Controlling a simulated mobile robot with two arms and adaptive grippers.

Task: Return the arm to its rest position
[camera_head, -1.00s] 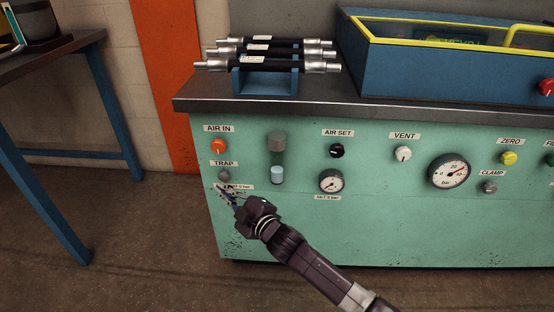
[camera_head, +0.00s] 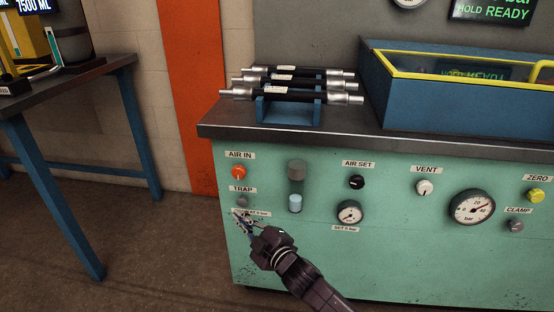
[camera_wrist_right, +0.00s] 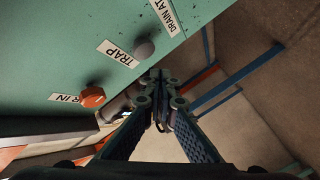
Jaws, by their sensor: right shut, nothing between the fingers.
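My right gripper (camera_head: 239,220) is in front of the left end of the green panel (camera_head: 330,250), just below the grey TRAP knob (camera_head: 242,201). Its fingers are shut and empty. In the right wrist view the two fingers (camera_wrist_right: 158,92) meet at their tips, with the TRAP knob (camera_wrist_right: 144,48) and the orange AIR IN knob (camera_wrist_right: 93,96) to the left of them. I cannot tell whether the fingers touch the panel. My left gripper is not in view.
Several hoses (camera_head: 290,91) with metal ends lie on a blue rack on the bench top (camera_head: 215,122). A blue bin with a yellow rim (camera_head: 420,75) stands to the right. A side table (camera_head: 90,75) stands at the left. Open floor (camera_head: 170,240) lies between table and bench.

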